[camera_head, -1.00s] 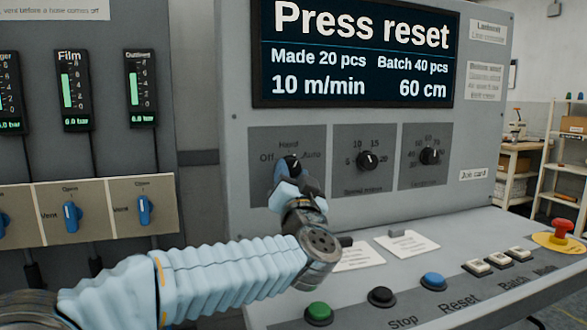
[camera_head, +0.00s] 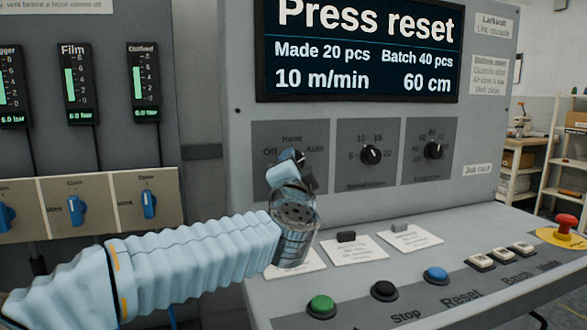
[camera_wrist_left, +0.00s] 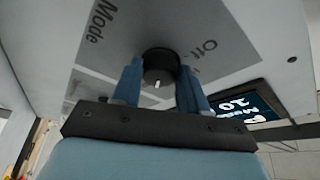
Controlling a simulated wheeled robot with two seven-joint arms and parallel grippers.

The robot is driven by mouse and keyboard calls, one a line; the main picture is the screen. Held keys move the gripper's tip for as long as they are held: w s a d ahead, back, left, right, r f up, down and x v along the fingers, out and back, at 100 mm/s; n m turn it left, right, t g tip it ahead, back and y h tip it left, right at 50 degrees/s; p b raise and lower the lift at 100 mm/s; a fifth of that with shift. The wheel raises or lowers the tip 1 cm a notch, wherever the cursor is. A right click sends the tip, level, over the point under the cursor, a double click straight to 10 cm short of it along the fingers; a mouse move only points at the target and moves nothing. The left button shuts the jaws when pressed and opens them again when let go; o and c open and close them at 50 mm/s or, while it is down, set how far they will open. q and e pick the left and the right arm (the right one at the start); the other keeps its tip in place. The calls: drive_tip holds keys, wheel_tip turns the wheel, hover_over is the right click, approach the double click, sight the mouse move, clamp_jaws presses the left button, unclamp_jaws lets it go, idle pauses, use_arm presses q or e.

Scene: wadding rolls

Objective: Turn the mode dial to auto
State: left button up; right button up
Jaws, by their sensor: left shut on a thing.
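The mode dial is a black knob on a dark grey plate with Off, Hand and Auto around it. In the head view the mode dial (camera_head: 299,156) is mostly hidden behind my left gripper (camera_head: 288,168). The left wrist view shows the knob (camera_wrist_left: 160,62) between the two blue fingers of my left gripper (camera_wrist_left: 158,78), which is shut on it. The knob's white mark faces the bottom of the wrist view, away from Off, and appears to point toward Auto. My right gripper is in neither view.
Two more dials, the middle one (camera_head: 371,155) and the right one (camera_head: 434,150), sit beside it. Below are a green button (camera_head: 321,304), a black button (camera_head: 384,290), a blue button (camera_head: 436,275) and a red emergency knob (camera_head: 566,223). The screen (camera_head: 360,55) reads "Press reset".

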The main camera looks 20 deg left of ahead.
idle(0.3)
use_arm(q)
drive_tip(key=o, duration=1.1)
drive_tip(key=shift+c, duration=0.2)
drive_tip(key=b+v, duration=0.1)
drive_tip(key=v, duration=1.3)
drive_tip(key=shift+w, duration=0.1)
